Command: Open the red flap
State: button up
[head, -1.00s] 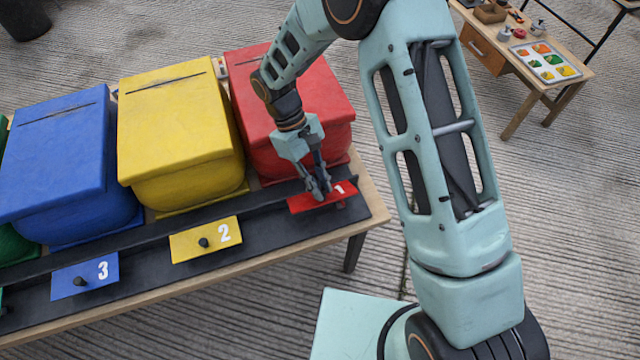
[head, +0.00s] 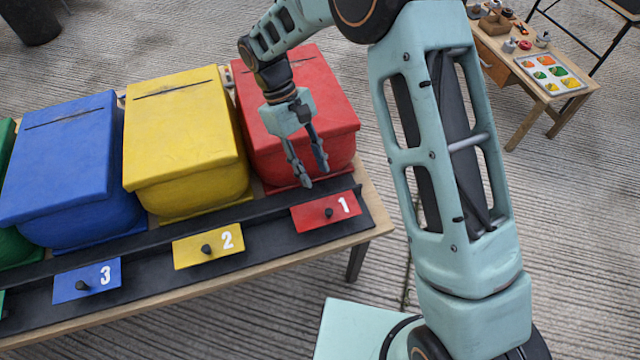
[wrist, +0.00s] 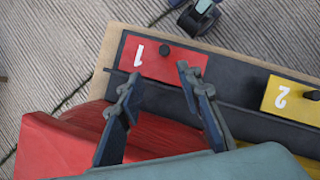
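The red flap (head: 326,211) is a flat red plate with a white 1 and a dark knob. It lies on the black rail in front of the red box (head: 300,108), and its underside cannot be seen. In the wrist view the red flap (wrist: 160,60) lies beyond the fingertips, with its knob uncovered. My gripper (head: 318,178) is open and empty, pointing down above the rail just behind the flap. In the wrist view its fingers (wrist: 158,78) are spread wide, and nothing is between them.
The yellow flap (head: 208,246) and blue flap (head: 87,280) lie on the same black rail (head: 150,262), left of the red one. The yellow box (head: 180,130) and blue box (head: 60,160) stand behind them. A small wooden table (head: 490,50) is at the upper right.

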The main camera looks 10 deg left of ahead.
jog(key=v, duration=0.4)
dwell(0.4)
